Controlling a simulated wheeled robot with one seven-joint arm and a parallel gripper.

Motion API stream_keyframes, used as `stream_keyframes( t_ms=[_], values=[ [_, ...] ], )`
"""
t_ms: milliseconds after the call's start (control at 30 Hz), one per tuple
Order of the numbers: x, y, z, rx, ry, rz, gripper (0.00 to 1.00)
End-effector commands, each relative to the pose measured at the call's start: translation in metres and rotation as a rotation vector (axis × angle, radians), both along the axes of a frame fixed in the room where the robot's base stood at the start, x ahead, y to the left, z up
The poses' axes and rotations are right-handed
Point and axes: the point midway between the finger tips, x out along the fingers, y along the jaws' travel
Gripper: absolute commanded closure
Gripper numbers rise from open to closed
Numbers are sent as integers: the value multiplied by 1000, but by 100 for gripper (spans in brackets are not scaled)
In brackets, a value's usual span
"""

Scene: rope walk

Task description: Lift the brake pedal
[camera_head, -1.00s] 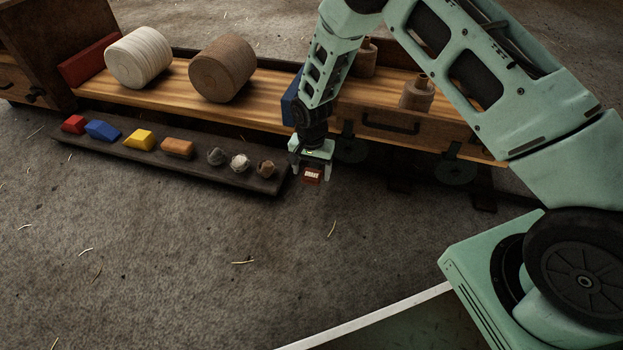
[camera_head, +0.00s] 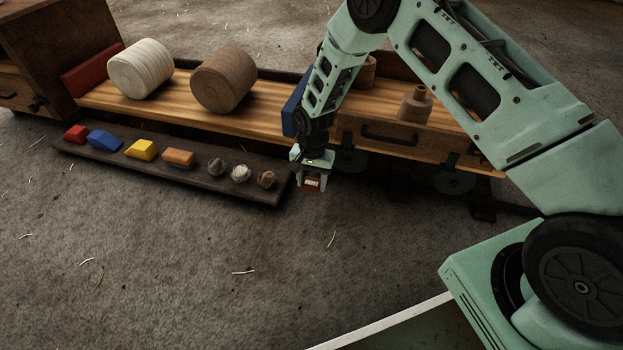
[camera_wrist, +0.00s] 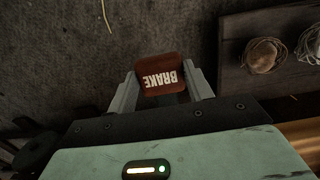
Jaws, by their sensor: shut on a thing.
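The brake pedal (camera_wrist: 160,76) is a small red-brown block with the word BRAKE in white. In the wrist view it sits between my two fingers. My gripper (camera_head: 312,182) is shut on it, at the front of the wooden cart, just right of the end of the dark board. The pedal also shows between the fingertips in the head view (camera_head: 312,184). Whatever is under or behind the pedal is hidden by the gripper and the pedal's own face.
A dark low board (camera_head: 225,187) with coloured blocks and several small coils lies left of my gripper. Behind it stands the wooden cart (camera_head: 180,108) with a white roll (camera_head: 140,69), a brown roll (camera_head: 223,79) and a brown bottle-shaped piece (camera_head: 416,105). The floor in front is clear.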

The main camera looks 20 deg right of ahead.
Motion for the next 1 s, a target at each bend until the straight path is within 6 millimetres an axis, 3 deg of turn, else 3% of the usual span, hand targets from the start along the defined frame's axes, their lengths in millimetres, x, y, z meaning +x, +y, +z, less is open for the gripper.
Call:
stream_keyframes(
  t_ms=[33, 200, 667, 700, 733, 767, 1000],
  values=[
    [1, -3, 12, 18, 23, -7, 90],
    [4, -4, 25, 36, 43, -2, 91],
    [9, -6, 27, 35, 33, -2, 90],
    [10, -6, 27, 35, 33, -2, 41],
    [9, -6, 27, 35, 33, -2, 33],
    [9, -6, 27, 35, 34, -2, 27],
    [7, -5, 26, 34, 39, -2, 27]
  ],
)
